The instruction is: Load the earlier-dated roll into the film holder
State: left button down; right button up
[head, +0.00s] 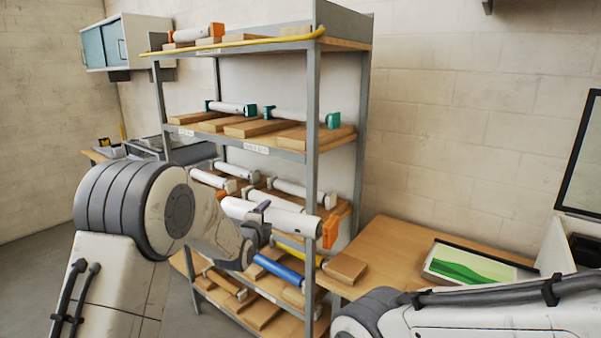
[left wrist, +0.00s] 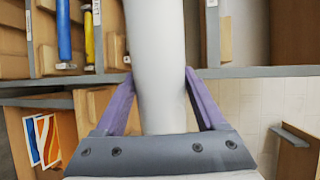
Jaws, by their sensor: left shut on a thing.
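My left gripper (head: 260,210) is shut on a white roll with orange end caps (head: 290,217). The roll is held level in front of the shelf rack, with one orange cap at each end. In the left wrist view the purple fingers (left wrist: 160,105) press on both sides of the white roll (left wrist: 156,50). Another white roll with orange ends (head: 194,32) lies on the top shelf. No date can be read on either roll. I cannot make out the film holder. My right gripper is out of view; only part of my right arm shows at lower right.
The shelf rack (head: 312,110) holds teal-ended rolls (head: 232,108), pale-ended rolls (head: 300,190), a blue roll (head: 278,269) and wooden blocks. Right of it stands a wooden table (head: 390,250) with a framed green picture (head: 470,265). A wall cabinet (head: 125,42) hangs at left.

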pick_arm(q)
jog(key=s+a+f+n+y+b, duration=0.1)
jog(key=s+a+f, duration=0.3)
jog(key=s+f, duration=0.4)
jog(key=s+a+f+y+b, duration=0.1)
jog(key=s+a+f+b, duration=0.3)
jog(key=s+f, duration=0.4)
jog(key=shift+s+a+f+n, duration=0.25)
jog(key=shift+a+f+n, duration=0.2)
jog(key=shift+f, duration=0.5)
